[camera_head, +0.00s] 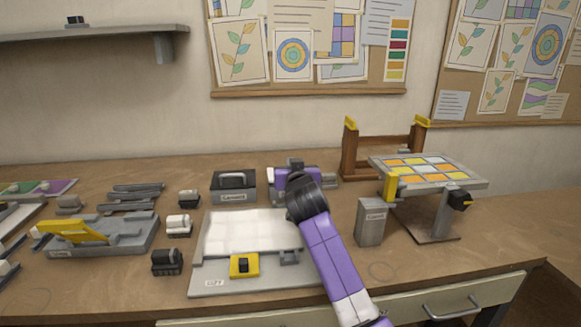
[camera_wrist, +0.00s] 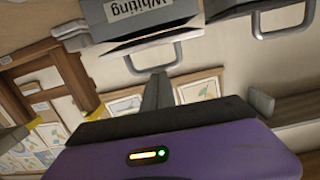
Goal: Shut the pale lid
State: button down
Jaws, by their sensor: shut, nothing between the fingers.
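A grey box labelled "Whiting" (camera_wrist: 128,8) shows upside down at the top of the wrist view. A pale lid with a loop handle (camera_wrist: 150,66) shows next to its labelled front, past a dark line. I cannot tell exactly how far this lid stands open. My gripper (camera_wrist: 157,80) is shut and empty, with its fingertips close to the handle in the picture; I cannot tell whether they touch it. In the head view my purple and black wrist hides most of this box.
A dark box with a handle (camera_head: 233,185) stands left of my wrist. A copy stand with a white panel (camera_head: 250,232) lies in front. A grey canister (camera_head: 371,222) and a raised panel of coloured glass (camera_head: 425,169) stand to the right. A wooden rack (camera_head: 349,150) stands behind.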

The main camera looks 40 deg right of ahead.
jog(key=shift+s+a+f+b, duration=0.15)
jog(key=shift+s+f+b, duration=0.05)
jog(key=shift+f, duration=0.35)
jog(key=shift+s+a+f+b, duration=0.15)
jog(key=shift+s+f, duration=0.05)
jog(key=shift+f, duration=0.65)
jog(key=shift+r, duration=0.1)
notch_tip(320, 180, up, 6)
jog(key=p, duration=0.4)
jog(key=s+a+f+b, duration=0.1)
jog(key=s+a+f, duration=0.1)
jog(key=s+a, duration=0.3)
jog(key=s, duration=0.2)
jog(key=shift+s+b, duration=0.3)
jog(key=shift+f, duration=0.1)
